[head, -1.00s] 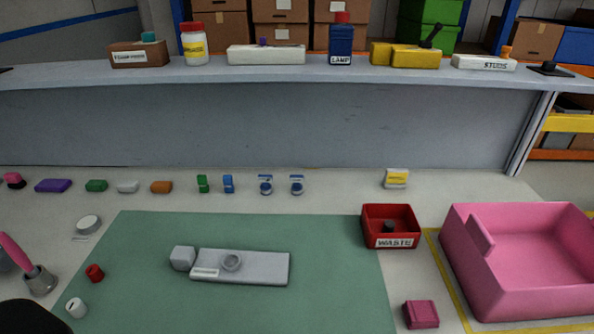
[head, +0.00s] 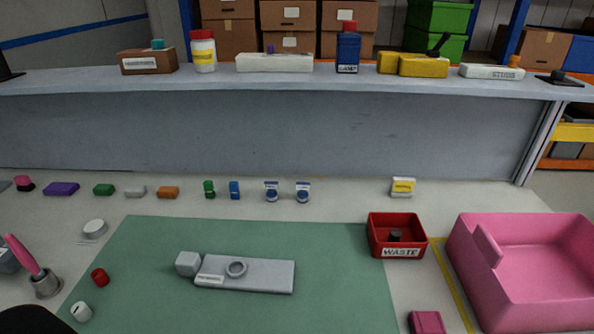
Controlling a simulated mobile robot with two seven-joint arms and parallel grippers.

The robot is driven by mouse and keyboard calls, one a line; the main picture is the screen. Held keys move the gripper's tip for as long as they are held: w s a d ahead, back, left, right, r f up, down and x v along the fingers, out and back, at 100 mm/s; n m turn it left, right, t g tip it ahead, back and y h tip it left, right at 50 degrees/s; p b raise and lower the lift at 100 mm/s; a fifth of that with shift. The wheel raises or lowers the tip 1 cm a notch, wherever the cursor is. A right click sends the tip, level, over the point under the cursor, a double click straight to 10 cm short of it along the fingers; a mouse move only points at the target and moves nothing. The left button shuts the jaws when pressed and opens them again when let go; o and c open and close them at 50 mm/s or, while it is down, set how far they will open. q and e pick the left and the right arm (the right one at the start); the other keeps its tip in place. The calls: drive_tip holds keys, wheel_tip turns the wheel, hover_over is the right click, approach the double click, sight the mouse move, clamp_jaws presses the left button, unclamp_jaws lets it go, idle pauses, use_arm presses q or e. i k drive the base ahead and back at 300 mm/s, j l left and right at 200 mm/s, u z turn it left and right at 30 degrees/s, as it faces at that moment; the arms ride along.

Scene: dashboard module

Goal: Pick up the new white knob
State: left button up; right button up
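A small white knob (head: 82,311) with a dark mark on its top sits at the lower left, by the left edge of the green mat (head: 330,305). A small red knob (head: 100,277) stands just behind it. A grey module (head: 265,277) with a round ring and a block at its left end lies on the mat. A dark rounded shape at the bottom left corner, close to the white knob, may be part of my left arm. No gripper fingers show in the head view.
A red WASTE bin (head: 410,250) holds a dark piece (head: 396,236). A pink tray (head: 510,300) is at the right. A cup with a pink-handled tool (head: 46,285) stands left of the knobs. A white disc (head: 95,228) lies behind them. Small parts line the back.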

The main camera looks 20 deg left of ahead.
sight(80, 311)
drive_tip(key=u, duration=2.2)
drive_tip(key=k+u, duration=0.15)
drive_tip(key=u, duration=0.3)
drive_tip(key=k+l, duration=0.1)
drive_tip(key=k, duration=0.25)
drive_tip(key=k+l, duration=0.1)
drive_tip(key=k, duration=0.25)
